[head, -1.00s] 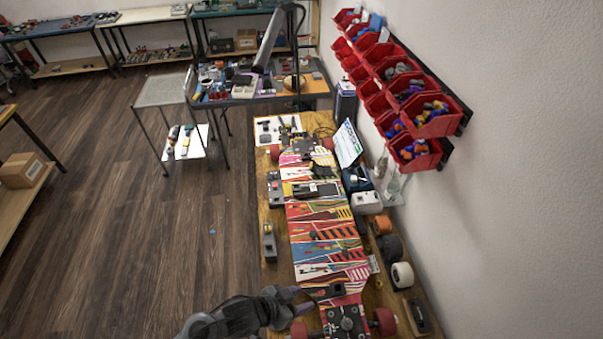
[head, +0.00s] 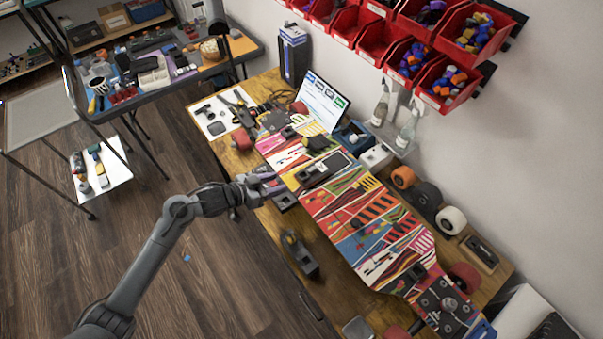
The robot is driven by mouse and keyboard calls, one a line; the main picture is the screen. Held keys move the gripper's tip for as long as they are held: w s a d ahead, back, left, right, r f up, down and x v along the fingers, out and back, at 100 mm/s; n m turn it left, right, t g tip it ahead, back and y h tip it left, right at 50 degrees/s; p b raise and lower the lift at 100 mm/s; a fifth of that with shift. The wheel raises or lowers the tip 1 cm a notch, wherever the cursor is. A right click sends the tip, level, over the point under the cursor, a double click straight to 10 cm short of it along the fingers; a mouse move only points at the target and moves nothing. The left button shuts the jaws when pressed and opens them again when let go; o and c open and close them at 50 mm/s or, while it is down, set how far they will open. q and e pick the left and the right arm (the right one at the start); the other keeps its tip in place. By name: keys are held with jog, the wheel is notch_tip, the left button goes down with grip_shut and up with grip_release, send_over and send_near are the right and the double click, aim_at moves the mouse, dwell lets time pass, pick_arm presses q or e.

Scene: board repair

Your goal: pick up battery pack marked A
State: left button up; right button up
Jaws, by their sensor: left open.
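My left gripper (head: 272,184) reaches in from the left over the near-left edge of the workbench. It is open, with its fingers at a dark grey block (head: 286,201), possibly a battery pack, beside the skateboard. The fingers partly cover this block, and I cannot tell whether they touch it. I cannot read a letter A on either block. My right gripper is not in view.
A colourful skateboard deck (head: 345,212) lies upside down along the workbench (head: 262,222), with a dark box (head: 322,169) on it. Wheels (head: 451,220), spray bottles (head: 406,132) and a propped sign (head: 322,103) line the wall side. Red bins (head: 445,84) hang above.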

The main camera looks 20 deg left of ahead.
pick_arm(q)
send_near(313, 168)
jog(key=shift+w+f+t+b, duration=0.3)
jog(key=shift+w+f+b, duration=0.1)
jog(key=shift+w+f, duration=0.25)
jog(key=shift+s+d+x, duration=0.1)
jog(key=shift+d+x, duration=0.05)
jog(key=shift+x, duration=0.8)
jog(key=shift+s+d+x, duration=0.1)
jog(key=shift+d+x, duration=0.05)
jog(key=shift+x, duration=0.8)
jog(key=shift+s+d+x, duration=0.1)
jog(key=shift+x, duration=0.85)
jog(key=shift+w+r, duration=0.1)
jog(key=shift+r, duration=0.05)
grip_shut()
